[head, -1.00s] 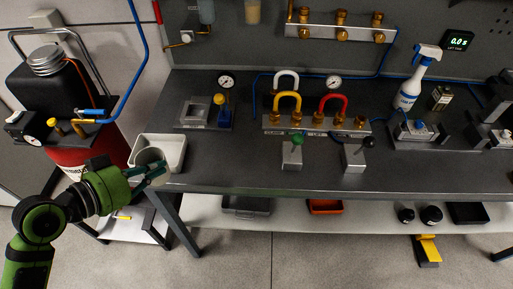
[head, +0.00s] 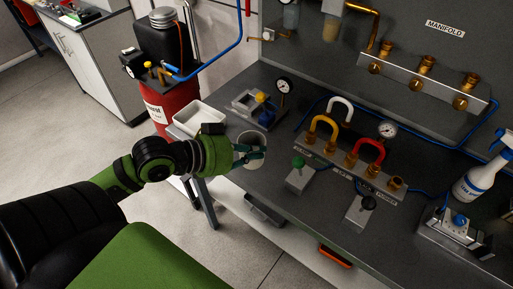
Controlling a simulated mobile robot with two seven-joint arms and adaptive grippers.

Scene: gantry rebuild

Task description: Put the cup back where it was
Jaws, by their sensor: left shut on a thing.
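The pale grey cup (head: 252,162) is at the front left part of the dark workbench (head: 322,215). My left gripper (head: 254,152) comes in from the left and is shut on the cup's upper part, its dark green fingers at the rim. The cup looks upright or slightly tilted. I cannot tell whether its base touches the bench or hangs just above it. The fingers hide part of the cup. My right gripper is not in view.
A white tray (head: 180,128) lies left of the cup. Behind are a fixture with a yellow knob (head: 260,97) and a gauge (head: 285,87). To the right stand the green-knobbed block (head: 299,175), yellow hose loop (head: 323,126) and red loop (head: 371,151). A red drum (head: 172,103) stands beyond the bench.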

